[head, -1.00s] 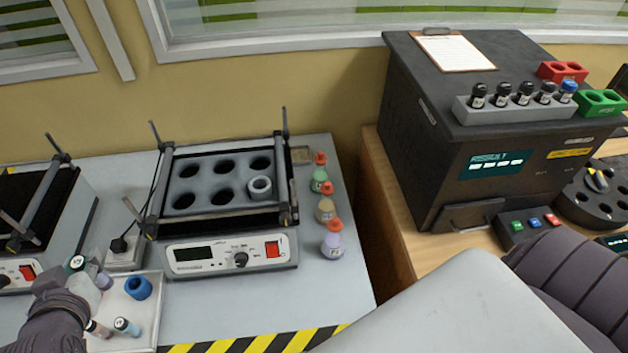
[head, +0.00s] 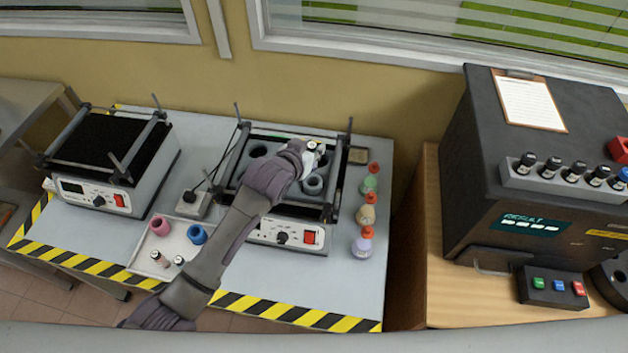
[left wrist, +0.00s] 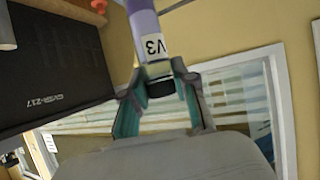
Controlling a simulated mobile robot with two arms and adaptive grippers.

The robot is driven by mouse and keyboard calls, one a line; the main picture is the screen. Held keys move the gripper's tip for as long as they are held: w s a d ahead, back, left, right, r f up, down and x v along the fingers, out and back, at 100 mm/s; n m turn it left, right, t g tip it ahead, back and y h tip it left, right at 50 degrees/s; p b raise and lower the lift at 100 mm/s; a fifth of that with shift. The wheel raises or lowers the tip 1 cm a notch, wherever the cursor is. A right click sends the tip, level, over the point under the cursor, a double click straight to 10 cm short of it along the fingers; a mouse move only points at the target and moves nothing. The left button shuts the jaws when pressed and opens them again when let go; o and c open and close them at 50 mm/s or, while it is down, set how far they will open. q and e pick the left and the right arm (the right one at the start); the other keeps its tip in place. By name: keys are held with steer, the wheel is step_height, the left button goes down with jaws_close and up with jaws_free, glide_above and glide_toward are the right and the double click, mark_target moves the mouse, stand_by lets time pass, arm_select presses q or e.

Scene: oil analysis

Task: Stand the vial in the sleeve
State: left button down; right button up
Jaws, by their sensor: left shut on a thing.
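My left gripper (head: 312,158) is over the right part of the shaker's dark block (head: 244,150). In the left wrist view it is shut on the black cap end of a vial (left wrist: 146,28) with a lilac body and a white label reading V3. In the head view the vial is mostly hidden by the gripper. A grey ring-shaped sleeve (head: 313,185) sits in a hole of the block, just below and close to the gripper. The vial appears apart from the sleeve, but the exact gap is unclear. My right gripper is out of view.
A white tray (head: 178,262) holds a pink sleeve (head: 160,225), a blue sleeve (head: 197,234) and small vials. Upright posts and rails frame the block. Bottles (head: 366,210) line its right side. A second shaker (head: 105,150) stands left; a black analyser (head: 520,200) stands right.

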arm_select(q)
step_height(320, 180, down, 5)
steer(key=shift+d, duration=0.1)
steer(key=shift+f, duration=0.25)
step_height(320, 180, down, 5)
steer(key=b, duration=0.4)
steer(key=shift+w+r, duration=0.1)
steer(key=shift+r, duration=0.05)
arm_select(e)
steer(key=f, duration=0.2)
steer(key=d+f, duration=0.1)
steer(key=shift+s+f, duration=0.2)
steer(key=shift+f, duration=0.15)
arm_select(q)
steer(key=shift+f, duration=0.2)
steer(key=c, duration=0.9)
jaws_free()
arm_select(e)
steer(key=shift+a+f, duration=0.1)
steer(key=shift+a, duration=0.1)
